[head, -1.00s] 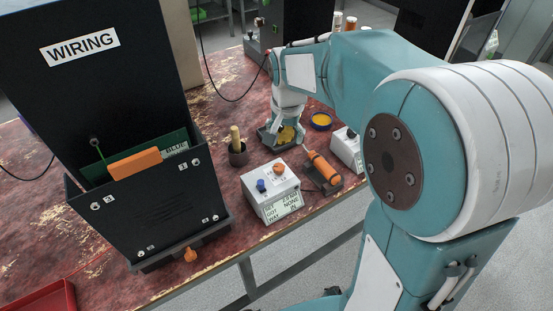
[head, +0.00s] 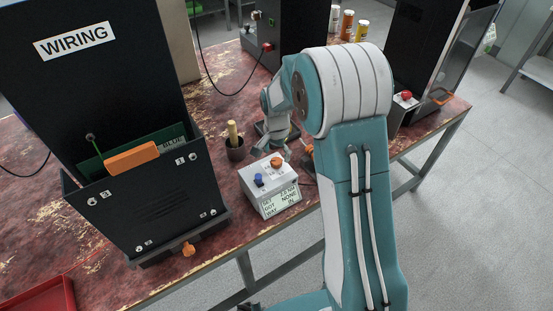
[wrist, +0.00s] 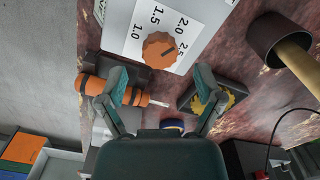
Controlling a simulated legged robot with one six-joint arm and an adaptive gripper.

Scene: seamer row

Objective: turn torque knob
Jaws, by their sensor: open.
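The orange torque knob (head: 277,162) sits on top of a light grey box (head: 283,204) that has a blue knob (head: 259,180) and a small display. In the wrist view the torque knob (wrist: 158,50) shows a printed scale from 1.0 to 2.5 around it. Its dark pointer line faces right and slightly up, near the 2.5 mark. My gripper (wrist: 161,76) is open and empty, its two fingers spread just below the knob in the picture, not touching it as far as I can see. In the head view my gripper (head: 281,143) is behind the box, partly hidden.
An orange-handled screwdriver (wrist: 132,94) lies under my left finger. A dark tray (wrist: 190,97) with a yellow gear is by the right finger. A dark cup (head: 236,153) with a wooden-handled tool stands beside the box. The black WIRING fixture (head: 150,205) is at left.

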